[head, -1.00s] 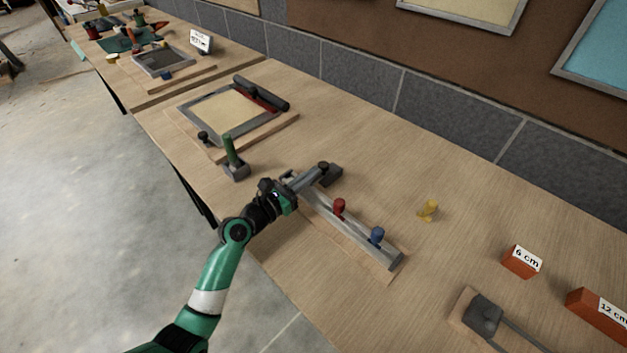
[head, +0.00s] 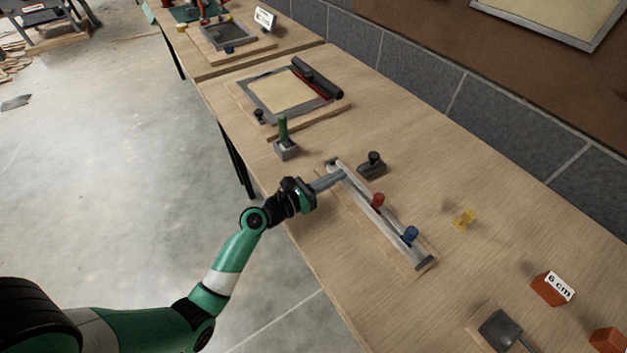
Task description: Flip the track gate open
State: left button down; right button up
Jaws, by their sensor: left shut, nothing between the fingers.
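The track (head: 393,226) is a long pale metal rail on a wooden board near the table's front edge. A red peg (head: 378,201) and a blue peg (head: 410,235) stand along it. My left gripper (head: 339,176) reaches in from the left; its grey shut fingers lie over the track's far end and hide part of it. My right gripper is not in view.
A green-handled upright lever (head: 283,136) on a small base stands left of the track. Beyond it lies a framed board (head: 290,93).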

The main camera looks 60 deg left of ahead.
pick_arm(q)
jog(key=s+p, duration=0.1)
jog(key=s, duration=0.4)
jog(key=shift+s+d+r, duration=0.1)
jog(key=shift+s+d, duration=0.05)
jog(key=shift+s, duration=0.1)
jog(key=shift+w+d, duration=0.1)
